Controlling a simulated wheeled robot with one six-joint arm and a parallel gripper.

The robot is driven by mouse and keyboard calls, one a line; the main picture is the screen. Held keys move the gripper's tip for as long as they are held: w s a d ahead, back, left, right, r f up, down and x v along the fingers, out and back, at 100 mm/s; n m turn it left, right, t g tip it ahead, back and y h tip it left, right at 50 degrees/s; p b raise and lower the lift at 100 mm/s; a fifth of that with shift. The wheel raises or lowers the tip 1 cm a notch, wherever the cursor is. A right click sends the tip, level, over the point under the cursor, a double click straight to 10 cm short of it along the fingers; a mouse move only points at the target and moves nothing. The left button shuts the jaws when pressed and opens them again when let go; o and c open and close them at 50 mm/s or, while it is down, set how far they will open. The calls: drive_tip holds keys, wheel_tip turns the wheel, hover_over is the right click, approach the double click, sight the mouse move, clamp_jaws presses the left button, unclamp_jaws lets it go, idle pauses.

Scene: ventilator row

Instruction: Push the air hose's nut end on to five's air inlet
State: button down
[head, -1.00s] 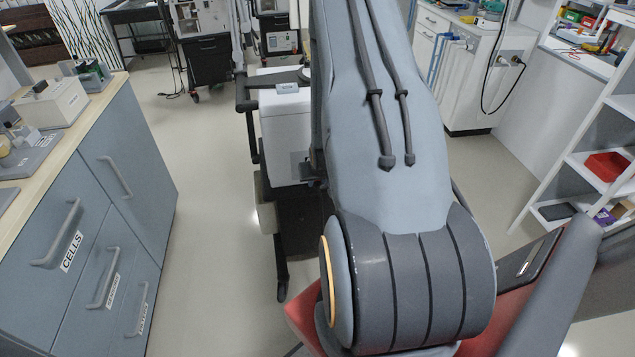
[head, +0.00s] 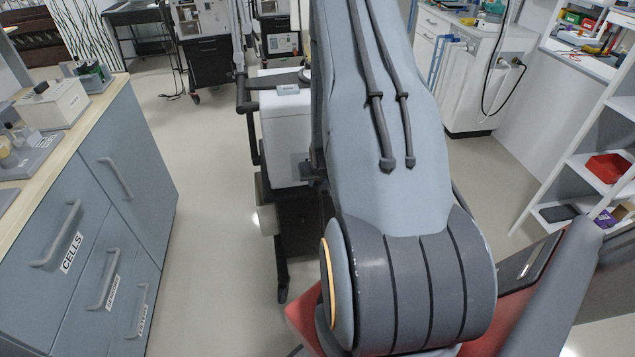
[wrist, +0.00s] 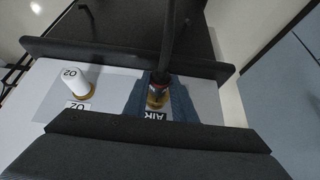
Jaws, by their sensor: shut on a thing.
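In the wrist view my gripper (wrist: 160,92) has its blue-grey fingers closed around the lower end of the black air hose (wrist: 168,40). The hose comes down from the top of the view. Brass (wrist: 155,101) shows between the fingers at the hose end, over the upside-down AIR label (wrist: 154,115). I cannot tell hose nut from air inlet there, or whether they are fully joined. In the head view my arm hides the gripper and hose end; the white ventilator body (head: 284,125) shows beside my arm.
Left of my gripper, a white O2 fitting (wrist: 75,79) stands on a brass base on the same panel. A dark bar (wrist: 90,53) crosses beyond.

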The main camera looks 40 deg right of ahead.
drive_tip(key=shift+w+d+r, duration=0.1)
drive_tip(key=shift+w+d, duration=0.35)
drive_tip(key=shift+w, duration=0.3)
idle(0.8)
drive_tip(key=c, duration=1.4)
unclamp_jaws()
drive_tip(key=shift+s, duration=0.1)
drive_tip(key=shift+b+v, duration=0.75)
drive_tip(key=shift+v, duration=3.1)
drive_tip(key=shift+a, duration=0.15)
drive_tip(key=s+a+r+n+g+y, duration=0.1)
drive_tip(key=a+r+n, duration=0.1)
drive_tip(key=a+r, duration=0.5)
drive_tip(key=s+a+r+n+g+y, duration=0.1)
drive_tip(key=a+r, duration=0.2)
drive_tip(key=a, duration=0.8)
drive_tip(key=s+a+r+n+g, duration=0.1)
drive_tip(key=s+a+r, duration=0.1)
drive_tip(key=s+a, duration=0.1)
drive_tip(key=s+a+r+n, duration=0.1)
drive_tip(key=s+a+r, duration=0.1)
drive_tip(key=s+a, duration=0.2)
drive_tip(key=s+a+r+n+g+y, duration=0.1)
drive_tip(key=s+a+r, duration=0.1)
drive_tip(key=a, duration=0.3)
drive_tip(key=shift+s+a+r+g, duration=0.15)
drive_tip(key=shift+s, duration=0.3)
drive_tip(key=shift+s+a+r+g, duration=0.15)
drive_tip(key=shift+s, duration=0.3)
